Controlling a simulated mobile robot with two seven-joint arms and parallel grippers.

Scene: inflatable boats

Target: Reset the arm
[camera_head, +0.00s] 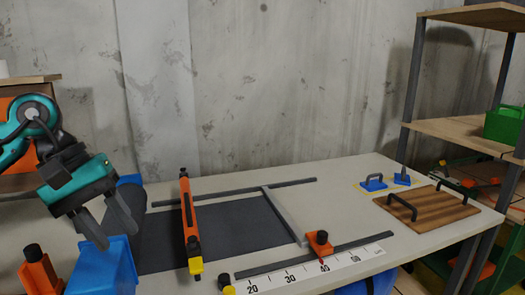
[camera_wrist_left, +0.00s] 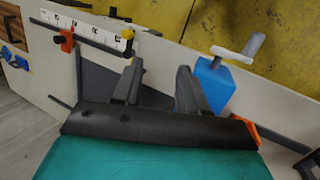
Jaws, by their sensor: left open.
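My left gripper (camera_head: 105,222) hangs from the teal left arm at the left of the head view, with its dark fingers apart. It is above and beside a blue block-like object (camera_head: 105,268) and looks empty. In the left wrist view the two fingers (camera_wrist_left: 160,85) are spread with nothing between them, and the blue object (camera_wrist_left: 212,82) with a grey-white handle shows just beyond the right finger. My right gripper is in neither view.
The pale worktable (camera_head: 345,185) holds a dark mat (camera_head: 235,225), an orange bar tool (camera_head: 188,220), a ruler strip (camera_head: 310,268) with an orange stop (camera_head: 318,243), and a wooden board (camera_head: 430,212) with black handles. A shelf (camera_head: 460,135) stands at the right. The table's back middle is clear.

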